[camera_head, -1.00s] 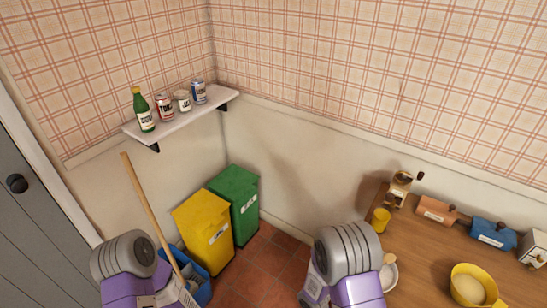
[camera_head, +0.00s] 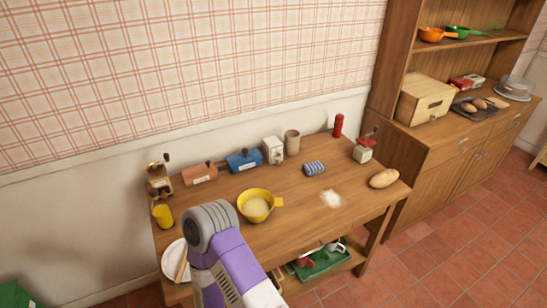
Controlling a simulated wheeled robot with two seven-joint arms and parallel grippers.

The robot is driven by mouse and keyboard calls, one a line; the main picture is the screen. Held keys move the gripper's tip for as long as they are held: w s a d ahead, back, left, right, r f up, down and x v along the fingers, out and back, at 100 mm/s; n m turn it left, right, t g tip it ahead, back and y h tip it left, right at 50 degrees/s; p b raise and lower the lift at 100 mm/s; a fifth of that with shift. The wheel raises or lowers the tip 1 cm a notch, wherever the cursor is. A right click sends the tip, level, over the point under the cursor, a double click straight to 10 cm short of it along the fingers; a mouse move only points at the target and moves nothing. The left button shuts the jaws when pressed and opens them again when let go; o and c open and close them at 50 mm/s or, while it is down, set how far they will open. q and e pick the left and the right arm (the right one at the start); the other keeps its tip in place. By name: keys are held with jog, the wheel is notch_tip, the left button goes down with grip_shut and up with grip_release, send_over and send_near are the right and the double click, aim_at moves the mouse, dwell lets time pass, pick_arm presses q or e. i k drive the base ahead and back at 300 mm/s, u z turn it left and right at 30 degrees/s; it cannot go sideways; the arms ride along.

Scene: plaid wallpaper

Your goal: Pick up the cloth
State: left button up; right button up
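A small blue-and-white striped cloth (camera_head: 314,168), looking rolled or folded, lies on the wooden table (camera_head: 290,215) toward its back, right of the middle. It is apart from the things around it and nothing covers it. Neither of my grippers shows in the head view. Only a purple and grey link of one of my arms rises at the bottom, in front of the table's left part, left of the cloth.
A yellow bowl (camera_head: 256,205) stands left of the cloth, and a white powder patch (camera_head: 330,198) lies just in front. A bread loaf (camera_head: 384,178), a grinder (camera_head: 364,150), a red mill (camera_head: 338,125) and a beige cup (camera_head: 292,142) are nearby. A cabinet (camera_head: 440,165) stands right.

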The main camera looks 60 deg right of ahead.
aim_at(311, 169)
jog(key=z, duration=3.35)
jog(key=k, duration=1.3)
jog(key=z, duration=1.05)
jog(key=i, duration=3.25)
jog(key=u, duration=1.5)
jog(key=i, duration=1.2)
jog(key=u, duration=1.2)
